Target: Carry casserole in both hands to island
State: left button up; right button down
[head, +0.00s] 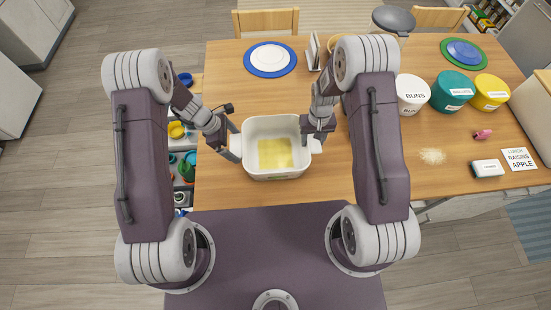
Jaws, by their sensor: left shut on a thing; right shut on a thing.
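The casserole (285,123) is a white, roughly square dish with a yellow layer on its inside floor. It is in the middle of the head view, at the near edge of a wooden table, and looks level. My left gripper (234,148) is shut on its left handle. My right gripper (312,142) is shut on its right handle, with the fingers partly hidden by the wrist. I cannot tell whether the dish touches the table or is held just above it. No island can be told apart for sure from the wooden table (225,185).
White (412,95), teal (452,91) and yellow (491,92) tubs stand right, near a white box (487,168) and a word card (517,159). Chairs stand behind. Open floor (80,150) is at left.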

pick_arm(q)
jog(key=shift+d+f, duration=0.1)
jog(key=shift+f, duration=0.6)
pick_arm(e)
jog(key=shift+w+f, duration=0.35)
jog(key=shift+f, duration=0.3)
pick_arm(q)
jog(key=o, duration=1.7)
pick_arm(e)
jog(key=c, duration=0.7)
grip_release()
jog(key=shift+o, duration=0.2)
jog(key=shift+s, duration=0.2)
pick_arm(q)
jog(key=shift+r, duration=0.1)
jog(key=shift+w+a+r, duration=0.15)
jog(key=shift+a+r, duration=0.05)
jog(key=shift+r, duration=0.1)
pick_arm(e)
jog(key=shift+s, duration=0.1)
pick_arm(q)
jog(key=v, duration=1.1)
pick_arm(e)
notch_tip(320, 180, up, 12)
